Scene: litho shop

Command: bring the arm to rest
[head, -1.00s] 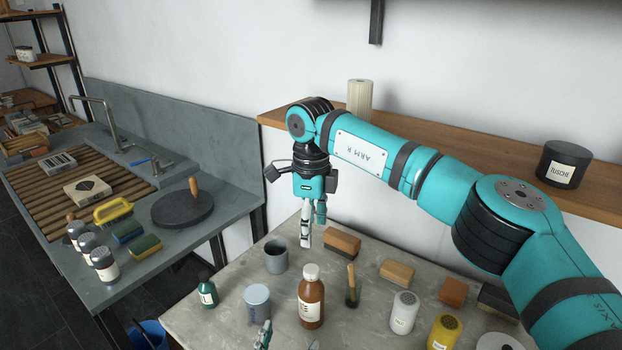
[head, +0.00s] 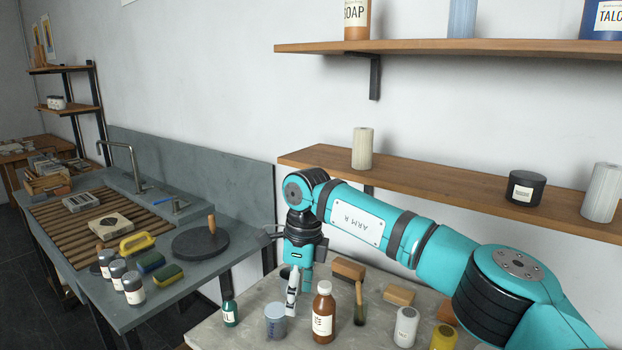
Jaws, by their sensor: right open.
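My right arm, teal with a white "ARM R" plate, reaches in from the right in the head view. Its right gripper (head: 298,289) points down over the stone-topped table (head: 252,296). The jaws are open with nothing between them. In the picture the fingertips lie between a blue-grey cup (head: 275,322) and a brown labelled bottle (head: 323,314). I cannot tell their exact height above the table. The gripper hides most of a grey mug behind it. My left gripper is not in view.
A green bottle (head: 229,310), brown block (head: 348,268), tan block (head: 399,294), white shaker (head: 405,327) and yellow shaker (head: 443,338) crowd the table. A wooden shelf (head: 462,184) with a dark jar (head: 523,188) runs behind my arm. A sink bench (head: 225,262) stands left.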

